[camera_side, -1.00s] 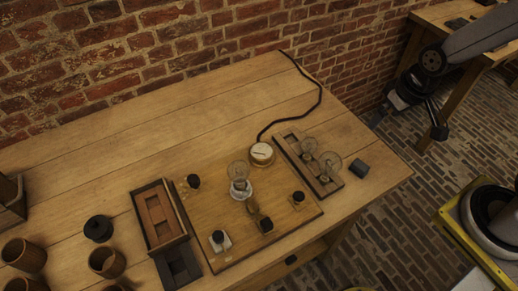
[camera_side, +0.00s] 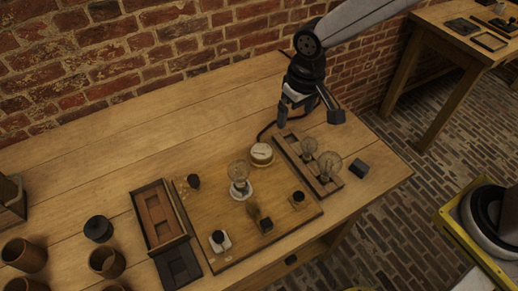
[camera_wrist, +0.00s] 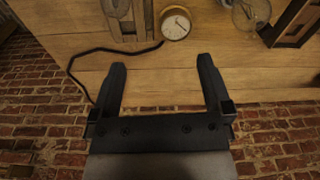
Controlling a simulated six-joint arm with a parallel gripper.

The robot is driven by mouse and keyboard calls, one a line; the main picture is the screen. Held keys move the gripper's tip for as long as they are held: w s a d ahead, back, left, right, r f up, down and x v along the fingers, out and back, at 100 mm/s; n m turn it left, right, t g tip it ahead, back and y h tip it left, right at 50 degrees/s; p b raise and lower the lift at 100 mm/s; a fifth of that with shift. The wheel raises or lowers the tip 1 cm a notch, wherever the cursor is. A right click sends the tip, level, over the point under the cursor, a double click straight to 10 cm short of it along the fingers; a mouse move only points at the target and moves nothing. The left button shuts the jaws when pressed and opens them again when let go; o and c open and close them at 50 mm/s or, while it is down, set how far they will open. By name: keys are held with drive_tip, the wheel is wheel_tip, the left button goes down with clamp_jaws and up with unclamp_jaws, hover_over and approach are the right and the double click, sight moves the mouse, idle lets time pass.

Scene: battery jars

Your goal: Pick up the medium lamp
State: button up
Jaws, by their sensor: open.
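Two clear glass lamps stand in a dark wooden rack at the right of the table: a smaller-looking one, the nearer to the middle of the rack (camera_side: 308,147), and a larger-looking one (camera_side: 330,164) at its near end. A third lamp (camera_side: 239,173) stands upright in a white socket on the board; it also shows in the wrist view (camera_wrist: 250,12). Which is the medium one is not certain from size alone. My gripper (camera_side: 309,112) is open and empty above the table near the rack's far end. In the wrist view my gripper (camera_wrist: 162,66) has bare table between its fingers.
The rack (camera_side: 290,141) has an empty slot at its far end. A brass dial gauge (camera_side: 262,153) with a black cable sits left of it. A small black block (camera_side: 359,168) lies right of the rack. The brick wall (camera_side: 180,50) is behind.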

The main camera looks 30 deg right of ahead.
drive_tip(key=n+g, duration=0.1)
hover_over(238, 162)
drive_tip(key=shift+s+f, duration=0.3)
drive_tip(key=shift+f, duration=1.9)
drive_tip(key=shift+f, duration=0.1)
drive_tip(key=shift+w+f, duration=0.15)
drive_tip(key=shift+f, duration=1.1)
drive_tip(key=shift+w+f, duration=0.1)
drive_tip(key=shift+f, duration=1.15)
drive_tip(key=c, duration=1.3)
